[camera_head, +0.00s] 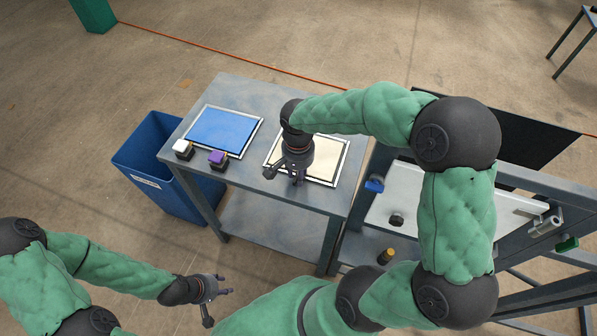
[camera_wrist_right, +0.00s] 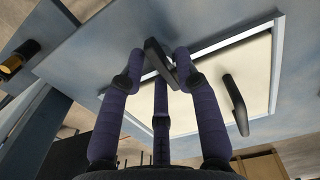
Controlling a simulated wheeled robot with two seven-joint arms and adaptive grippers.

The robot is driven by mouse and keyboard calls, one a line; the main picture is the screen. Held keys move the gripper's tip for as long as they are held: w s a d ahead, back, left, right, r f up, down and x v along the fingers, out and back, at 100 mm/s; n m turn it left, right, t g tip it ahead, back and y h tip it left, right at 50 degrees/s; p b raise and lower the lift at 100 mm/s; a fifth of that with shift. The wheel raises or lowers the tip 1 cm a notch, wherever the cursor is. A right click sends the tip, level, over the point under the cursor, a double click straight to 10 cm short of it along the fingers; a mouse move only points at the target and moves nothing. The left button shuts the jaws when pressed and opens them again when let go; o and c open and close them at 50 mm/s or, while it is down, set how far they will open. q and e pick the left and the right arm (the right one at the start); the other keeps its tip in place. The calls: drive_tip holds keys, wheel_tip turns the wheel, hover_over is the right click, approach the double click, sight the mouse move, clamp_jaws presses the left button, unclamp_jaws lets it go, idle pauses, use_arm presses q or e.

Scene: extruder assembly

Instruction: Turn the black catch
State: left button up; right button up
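My right gripper (camera_head: 288,174) points down over the table at the near left edge of the cream panel. In the right wrist view its purple fingers (camera_wrist_right: 157,66) are partly spread. A black bar-shaped piece (camera_wrist_right: 155,52), perhaps the catch, lies slantwise between the fingertips and overlaps the right one. I cannot tell whether they grip it. A second black bar (camera_wrist_right: 236,104) shows at the cream panel, right of the fingers. The gripper hides part of this area in the head view. My left gripper (camera_head: 222,293) is open and empty at the lower left, away from the table.
The table (camera_head: 250,180) holds a blue panel (camera_head: 219,131), the cream panel (camera_head: 327,165), and white-topped (camera_head: 183,148) and purple-topped (camera_head: 217,158) blocks. A blue bin (camera_head: 150,165) stands left. Right of the table are a black knob (camera_head: 396,219) and a yellow-black piece (camera_head: 386,256).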

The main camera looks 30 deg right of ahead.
drive_tip(key=shift+w+r, duration=0.1)
drive_tip(key=shift+r, duration=0.05)
drive_tip(key=shift+d+r+p, duration=0.1)
drive_tip(key=shift+r+p, duration=0.2)
drive_tip(key=shift+r, duration=0.1)
wheel_tip(320, 180, up, 5)
drive_tip(key=p, duration=0.4)
drive_tip(key=shift+r, duration=0.2)
drive_tip(key=shift+f, duration=0.1)
drive_tip(key=shift+w, duration=0.1)
wheel_tip(320, 180, up, 12)
idle(0.5)
